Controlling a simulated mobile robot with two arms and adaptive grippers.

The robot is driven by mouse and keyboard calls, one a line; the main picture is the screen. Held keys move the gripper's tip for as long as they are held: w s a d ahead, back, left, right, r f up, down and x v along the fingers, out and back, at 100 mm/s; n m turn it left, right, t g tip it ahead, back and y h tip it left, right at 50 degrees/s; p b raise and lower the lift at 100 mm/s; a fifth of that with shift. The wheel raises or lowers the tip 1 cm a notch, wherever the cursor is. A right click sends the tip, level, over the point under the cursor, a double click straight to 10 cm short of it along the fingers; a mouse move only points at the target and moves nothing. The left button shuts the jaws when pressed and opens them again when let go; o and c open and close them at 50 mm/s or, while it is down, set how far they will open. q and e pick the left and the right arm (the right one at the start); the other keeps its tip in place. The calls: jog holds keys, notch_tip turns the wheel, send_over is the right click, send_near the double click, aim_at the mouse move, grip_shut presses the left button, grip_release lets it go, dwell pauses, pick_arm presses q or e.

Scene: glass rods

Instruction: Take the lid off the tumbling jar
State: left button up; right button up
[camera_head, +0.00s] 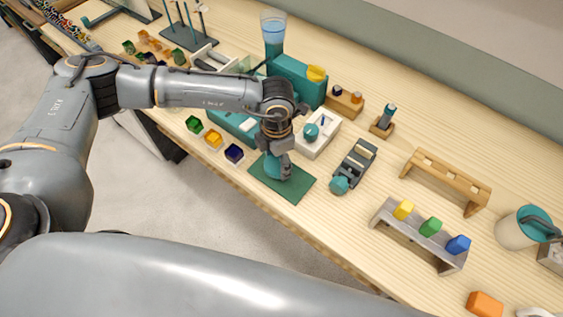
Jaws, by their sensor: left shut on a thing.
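My left gripper (283,172) points down over a dark green mat (301,189) near the table's front edge. It is shut on a small teal round thing (270,165) at the mat, which looks like the tumbling jar. The fingers and wrist cover most of it, so I cannot tell its lid from its body. I cannot tell if it touches the mat. A dark roller stand (357,160) with a teal round end (340,185) lies to the right, with no jar visible on it. My right gripper is out of view.
A white box (322,140) with a teal knob stands behind the mat. Small coloured cups (234,153) line the edge to its left. A grey rack with coloured blocks (413,237), a wooden rack (447,178) and a teal-lidded pot (523,228) stand right.

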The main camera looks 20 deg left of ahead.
pick_arm(q)
jog(key=shift+w+d+f, duration=0.25)
jog(key=shift+d+f, duration=0.1)
jog(key=shift+f, duration=0.15)
notch_tip(320, 180, down, 2)
jog(key=shift+d+f+p, duration=0.1)
jog(key=shift+f+p, duration=0.05)
jog(key=shift+p, duration=0.3)
jog(key=shift+w+f, duration=0.1)
jog(key=shift+f, duration=0.55)
jog(key=o, duration=1.3)
